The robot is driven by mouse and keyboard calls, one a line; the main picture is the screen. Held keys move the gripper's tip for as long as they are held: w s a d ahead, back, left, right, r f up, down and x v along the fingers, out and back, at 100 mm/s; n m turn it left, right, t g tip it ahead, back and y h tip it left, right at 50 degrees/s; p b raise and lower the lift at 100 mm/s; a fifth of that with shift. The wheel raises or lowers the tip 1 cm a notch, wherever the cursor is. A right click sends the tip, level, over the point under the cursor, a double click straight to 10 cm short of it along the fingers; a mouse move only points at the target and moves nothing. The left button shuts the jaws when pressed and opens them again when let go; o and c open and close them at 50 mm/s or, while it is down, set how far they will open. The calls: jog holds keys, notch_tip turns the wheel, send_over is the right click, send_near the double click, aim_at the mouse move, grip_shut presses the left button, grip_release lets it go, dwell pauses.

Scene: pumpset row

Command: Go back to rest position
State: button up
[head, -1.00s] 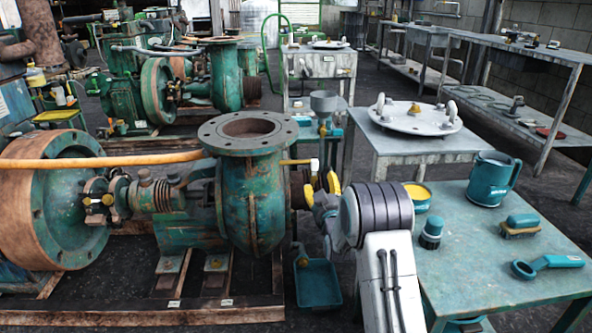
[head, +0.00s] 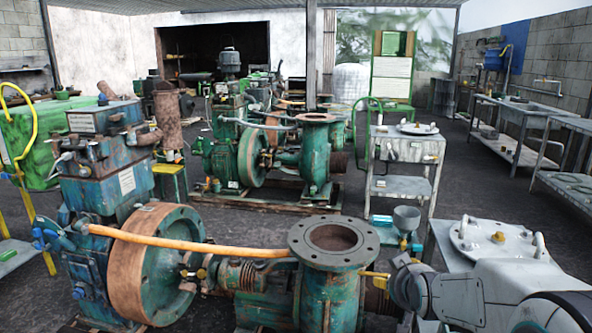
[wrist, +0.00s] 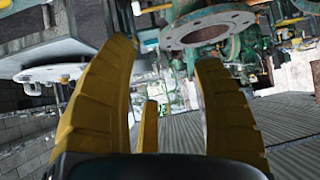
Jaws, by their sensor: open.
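The wrist picture looks upside down, with the pump flange (wrist: 208,28) beyond the right finger. I cannot tell whether the gripper touches the pump.
A metal table (head: 445,240) with a round lidded plate (head: 498,240) stands behind my arm. A grey cart (head: 405,160) is farther back. An engine (head: 105,190) with a large flywheel stands left. Open dark floor (head: 480,185) lies between the cart and the right benches.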

jog(key=s+a+r+g+p, duration=0.1)
jog(key=s+r+g+p, duration=0.1)
jog(key=s+r+p, duration=0.4)
jog(key=s+a+r+g+p, duration=0.2)
jog(key=s+r+p, duration=0.4)
jog(key=s, duration=0.8)
jog(key=s+a+r+n+g+y+p, duration=0.1)
jog(key=s+r+g+p, duration=0.2)
jog(key=s+r+p, duration=0.3)
jog(key=s+p, duration=0.1)
jog(key=s, duration=0.3)
jog(key=shift+s+a+r, duration=0.15)
jog(key=shift+s+a, duration=0.05)
jog(key=shift+a, duration=0.2)
